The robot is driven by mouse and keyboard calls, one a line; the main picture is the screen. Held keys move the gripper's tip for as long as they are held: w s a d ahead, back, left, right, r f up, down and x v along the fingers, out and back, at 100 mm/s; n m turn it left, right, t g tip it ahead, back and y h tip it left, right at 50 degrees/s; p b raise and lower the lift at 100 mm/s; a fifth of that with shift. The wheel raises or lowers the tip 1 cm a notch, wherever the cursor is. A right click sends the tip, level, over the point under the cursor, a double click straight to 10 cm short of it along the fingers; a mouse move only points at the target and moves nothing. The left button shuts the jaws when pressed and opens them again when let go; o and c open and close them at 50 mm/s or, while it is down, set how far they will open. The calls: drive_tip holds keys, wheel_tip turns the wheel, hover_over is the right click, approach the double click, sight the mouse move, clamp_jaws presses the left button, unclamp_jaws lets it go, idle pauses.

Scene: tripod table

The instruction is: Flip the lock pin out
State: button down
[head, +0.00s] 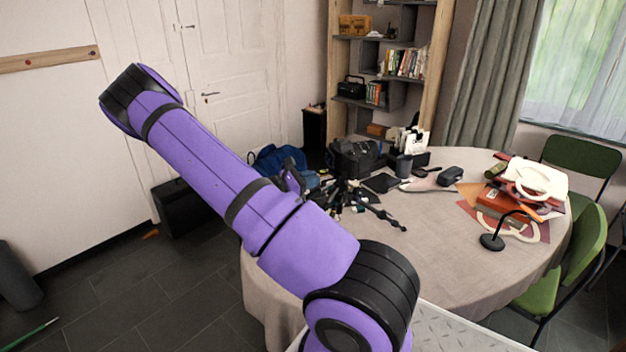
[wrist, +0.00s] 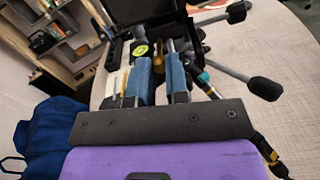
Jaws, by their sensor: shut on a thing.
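The black tripod (head: 352,192) stands on the round table with its legs spread. In the wrist view its grey leg (wrist: 226,73) runs right to a black foot. My gripper (wrist: 160,64) is at the tripod's upper part, its two blue-padded fingers close together with a narrow gap. They are shut on a small part there, which I take to be the lock pin; it is mostly hidden between the fingers, so I cannot tell its angle. In the head view my purple arm hides most of the gripper.
The round table (head: 430,222) has a cloth cover. A black bag (head: 355,157) is behind the tripod. Books (head: 500,205) and a small black lamp (head: 492,241) are at the right. A blue bag (wrist: 55,135) is at the left in the wrist view. Green chairs (head: 585,245) stand at the right.

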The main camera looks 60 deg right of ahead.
drive_tip(key=c, duration=1.1)
unclamp_jaws()
drive_tip(key=shift+a, duration=0.1)
drive_tip(key=v, duration=1)
drive_tip(key=shift+w+a, duration=0.15)
drive_tip(key=shift+a, duration=0.2)
